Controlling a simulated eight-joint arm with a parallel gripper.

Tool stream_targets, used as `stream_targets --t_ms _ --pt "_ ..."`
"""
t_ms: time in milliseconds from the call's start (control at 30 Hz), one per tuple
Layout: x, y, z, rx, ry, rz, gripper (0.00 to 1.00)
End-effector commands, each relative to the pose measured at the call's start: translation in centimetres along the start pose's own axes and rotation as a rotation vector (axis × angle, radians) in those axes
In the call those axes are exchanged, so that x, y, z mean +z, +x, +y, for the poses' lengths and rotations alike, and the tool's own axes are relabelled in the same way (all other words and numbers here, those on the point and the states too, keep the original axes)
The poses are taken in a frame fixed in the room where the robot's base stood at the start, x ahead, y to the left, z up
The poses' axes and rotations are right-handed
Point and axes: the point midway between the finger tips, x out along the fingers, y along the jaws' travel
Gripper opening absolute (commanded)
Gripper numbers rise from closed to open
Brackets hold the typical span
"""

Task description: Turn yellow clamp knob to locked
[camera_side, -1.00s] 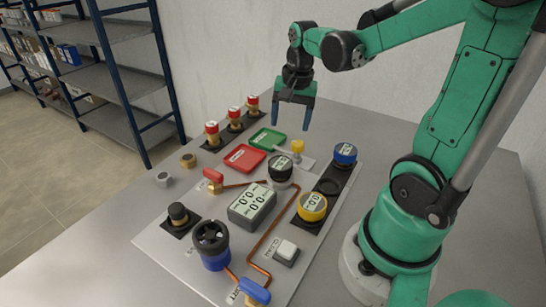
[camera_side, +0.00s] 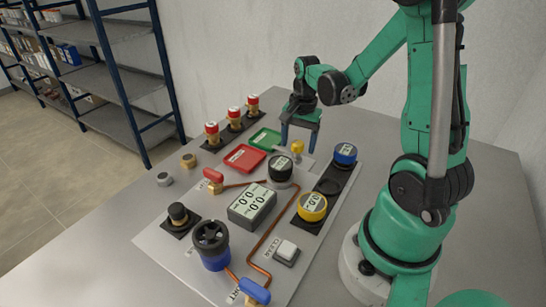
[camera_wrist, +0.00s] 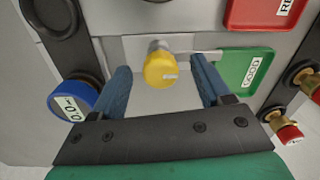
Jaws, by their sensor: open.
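The yellow clamp knob (camera_side: 297,147) stands on a small light plate near the back of the panel, beside the green tray. In the wrist view the knob (camera_wrist: 160,69) sits between the two blue fingers, nearer their far ends, with a gap on each side. A pale mark shows on its face. My gripper (camera_side: 299,150) is open, with its fingers pointing down around the knob. In the wrist view my gripper (camera_wrist: 163,78) holds nothing.
The green tray (camera_side: 264,139) and red tray (camera_side: 244,158) lie left of the knob. Several red-capped brass fittings (camera_side: 234,114) stand at the back left.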

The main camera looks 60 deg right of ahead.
Motion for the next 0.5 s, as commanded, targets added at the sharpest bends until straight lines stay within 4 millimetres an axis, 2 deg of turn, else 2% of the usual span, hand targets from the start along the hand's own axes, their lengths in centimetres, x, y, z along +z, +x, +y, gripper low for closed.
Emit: stream_targets --t_ms 67,167,300,333,500 --pt "0.0 -0.01 0.0 0.0 0.0 0.0 0.7" --pt "0.0 -0.02 0.0 0.0 0.0 0.0 0.45" --pt "0.0 -0.03 0.0 0.0 0.0 0.0 0.05" --pt "0.0 -0.03 0.0 0.0 0.0 0.0 0.0" --pt "0.0 -0.04 -0.01 0.0 -0.004 0.0 0.0"
